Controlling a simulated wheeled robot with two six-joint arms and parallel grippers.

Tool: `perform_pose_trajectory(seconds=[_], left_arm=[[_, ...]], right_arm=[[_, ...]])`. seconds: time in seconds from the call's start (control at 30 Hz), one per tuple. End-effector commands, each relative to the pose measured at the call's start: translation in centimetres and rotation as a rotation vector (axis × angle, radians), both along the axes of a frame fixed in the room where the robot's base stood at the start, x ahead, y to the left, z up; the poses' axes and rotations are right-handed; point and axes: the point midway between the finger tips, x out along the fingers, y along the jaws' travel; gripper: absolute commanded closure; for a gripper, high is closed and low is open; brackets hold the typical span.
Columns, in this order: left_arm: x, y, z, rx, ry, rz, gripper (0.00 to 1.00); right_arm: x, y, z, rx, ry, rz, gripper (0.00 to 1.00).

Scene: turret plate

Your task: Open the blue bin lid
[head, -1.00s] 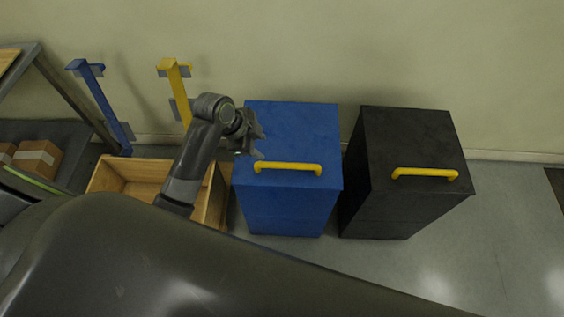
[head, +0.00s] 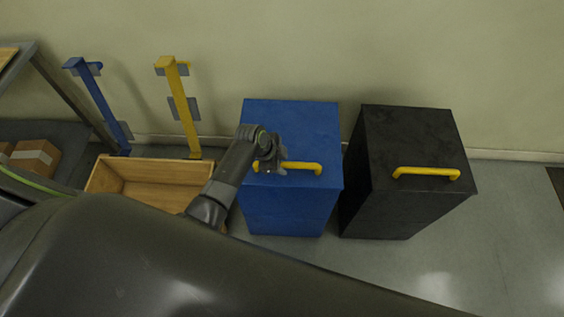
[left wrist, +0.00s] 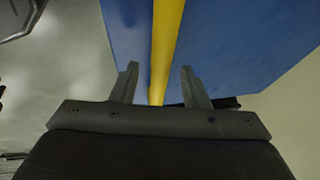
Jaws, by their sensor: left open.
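The blue bin (head: 290,208) stands on the floor against the wall. Its lid (head: 300,125) is closed, with a yellow bar handle (head: 305,167) along the front edge. In the left wrist view the open fingers (left wrist: 160,85) stand on either side of the yellow handle (left wrist: 165,40), with the blue bin (left wrist: 225,40) behind. I cannot tell whether either finger touches the handle. My right gripper is not in view.
A black bin (head: 410,150) with a yellow handle stands just right of the blue one. An open wooden crate (head: 150,172) is at the left. Blue and yellow posts (head: 180,105) stand behind it. Floor at the right is clear.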

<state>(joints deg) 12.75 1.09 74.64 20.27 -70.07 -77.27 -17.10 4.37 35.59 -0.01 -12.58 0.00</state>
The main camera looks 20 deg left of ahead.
Motion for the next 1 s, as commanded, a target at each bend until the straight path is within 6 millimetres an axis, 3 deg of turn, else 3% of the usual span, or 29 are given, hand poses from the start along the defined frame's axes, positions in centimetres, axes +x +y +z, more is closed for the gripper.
perform_pose_trajectory(seconds=[0.4,0.7,1.0], left_arm=[[0.18,-0.2,-0.54,0.0,-0.001,0.0,0.59],[0.16,-0.18,-0.54,0.0,0.0,0.0,0.98],[0.19,-0.15,-0.35,-0.001,0.003,0.0,1.0]], right_arm=[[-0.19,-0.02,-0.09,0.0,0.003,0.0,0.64],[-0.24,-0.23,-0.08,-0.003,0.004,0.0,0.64],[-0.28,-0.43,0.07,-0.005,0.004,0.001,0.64]])
